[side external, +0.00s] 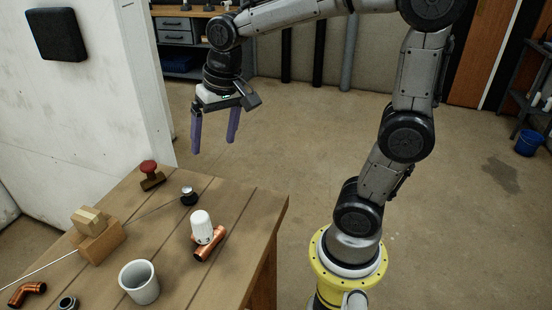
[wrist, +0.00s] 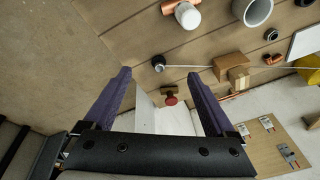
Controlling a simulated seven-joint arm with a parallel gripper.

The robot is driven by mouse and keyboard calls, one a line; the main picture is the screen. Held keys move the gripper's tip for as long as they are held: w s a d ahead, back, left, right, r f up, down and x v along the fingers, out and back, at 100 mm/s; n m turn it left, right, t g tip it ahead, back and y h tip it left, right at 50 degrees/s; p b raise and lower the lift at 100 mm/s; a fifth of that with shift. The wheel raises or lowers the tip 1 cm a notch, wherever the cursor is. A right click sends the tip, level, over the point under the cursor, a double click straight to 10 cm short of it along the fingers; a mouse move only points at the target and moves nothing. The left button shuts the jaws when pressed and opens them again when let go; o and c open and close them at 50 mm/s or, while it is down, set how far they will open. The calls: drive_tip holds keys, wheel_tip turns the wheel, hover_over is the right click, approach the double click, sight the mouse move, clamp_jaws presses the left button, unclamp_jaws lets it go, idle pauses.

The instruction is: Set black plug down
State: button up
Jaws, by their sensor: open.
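A small round black piece with a pale top, seemingly the black plug (side external: 188,198), stands on the wooden table (side external: 170,285) near its far edge, by the end of a thin rod. It also shows in the wrist view (wrist: 158,64), apart from my fingers. My gripper (side external: 214,147) is open and empty, with purple fingers, raised above and beyond the table's far edge. In the wrist view, my gripper (wrist: 158,74) has its two fingers spread wide with nothing between them touching either one.
A red-knobbed piece (side external: 150,174), wooden blocks (side external: 98,240), a white valve head (side external: 201,225) on a copper fitting (side external: 209,246), a white cup (side external: 139,282), a copper elbow (side external: 27,293) and a dark ring (side external: 68,303) stand on the table. A white wall (side external: 90,100) rises at left.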

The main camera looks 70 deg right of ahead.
drive_tip(key=s+a+n+t, duration=0.1)
drive_tip(key=s+n, duration=0.2)
drive_tip(key=s, duration=0.4)
drive_tip(key=s+a+f+n+t, duration=0.1)
drive_tip(key=s+n, duration=0.2)
drive_tip(key=s, duration=0.4)
drive_tip(key=shift+s+t, duration=0.25)
drive_tip(key=shift+t, duration=0.15)
drive_tip(key=shift+a, duration=0.1)
